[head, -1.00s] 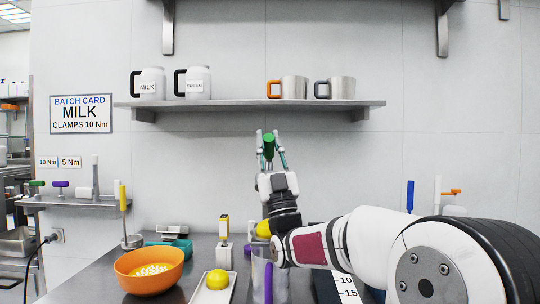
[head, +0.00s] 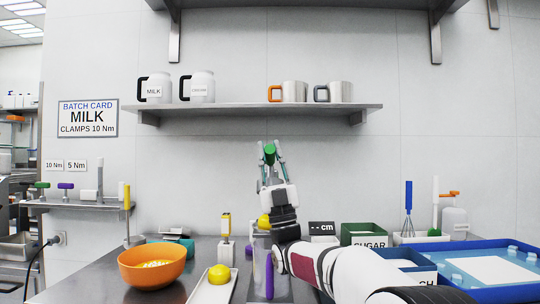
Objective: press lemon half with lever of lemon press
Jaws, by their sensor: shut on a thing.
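My gripper (head: 269,158) points up in front of the wall, with its fingers closed around a green grip (head: 269,152). This looks like the end of the press lever; the rest of the lever is hidden by my gripper and arm. A yellow lemon piece (head: 264,222) shows just left of my wrist, partly covered, where the press seems to stand. The press body is mostly hidden, so I cannot tell whether anything touches the lemon. Another yellow lemon piece (head: 219,274) lies on a white tray (head: 203,294) at the front.
An orange bowl (head: 145,275) stands left of the tray. A grey container with a purple handle (head: 269,275) is close beside my arm. A green bin (head: 363,230) and a blue tray (head: 455,293) are at right. A wall shelf (head: 250,105) with jars and mugs is above.

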